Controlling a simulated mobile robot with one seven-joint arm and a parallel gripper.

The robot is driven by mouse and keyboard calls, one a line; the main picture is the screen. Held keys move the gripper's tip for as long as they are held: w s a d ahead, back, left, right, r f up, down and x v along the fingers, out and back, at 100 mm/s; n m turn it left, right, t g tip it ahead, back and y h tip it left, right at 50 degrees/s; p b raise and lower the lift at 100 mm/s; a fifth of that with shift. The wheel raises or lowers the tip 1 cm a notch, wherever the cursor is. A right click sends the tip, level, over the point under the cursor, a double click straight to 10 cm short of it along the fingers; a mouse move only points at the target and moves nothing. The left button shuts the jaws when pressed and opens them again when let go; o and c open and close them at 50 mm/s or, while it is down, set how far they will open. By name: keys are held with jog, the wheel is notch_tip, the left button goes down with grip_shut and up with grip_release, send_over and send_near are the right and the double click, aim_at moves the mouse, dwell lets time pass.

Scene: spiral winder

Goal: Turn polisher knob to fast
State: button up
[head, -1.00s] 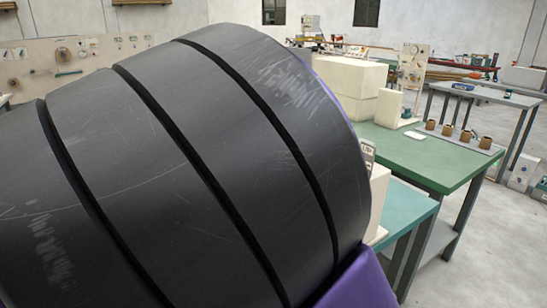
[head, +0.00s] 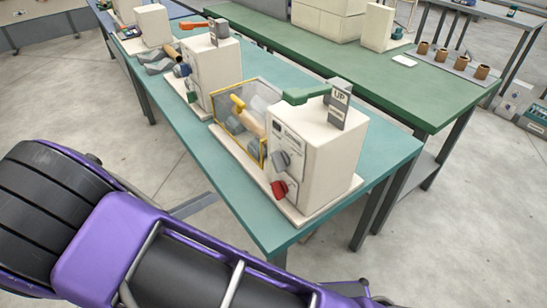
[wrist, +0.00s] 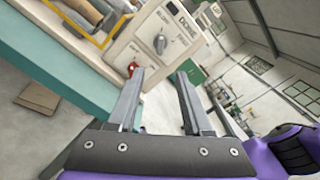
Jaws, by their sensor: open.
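The nearest machine is a cream box (head: 312,150) on the teal bench, with a grey knob (head: 281,160) and a red knob (head: 279,190) below it on its front face. In the wrist view the same-looking panel shows a grey knob (wrist: 160,43) and a red knob (wrist: 132,68). A second cream machine (head: 213,75) behind it also carries knobs. The labels are too small to read surely, so I cannot tell which is the polisher. My gripper (wrist: 160,72) is open and empty, its fingers pointing toward the panel, apart from the knobs.
The teal bench (head: 240,225) holds a row of machines; its front edge is close to my arm. The nearest one has a yellow-framed clear guard (head: 235,125) and an "UP" lever plate (head: 338,105). A green table (head: 420,95) stands behind. Floor at left is clear.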

aim_at(273, 164)
jog(key=x, duration=1.6)
jog(key=shift+w+d, duration=0.2)
jog(key=shift+d, duration=0.15)
grip_shut()
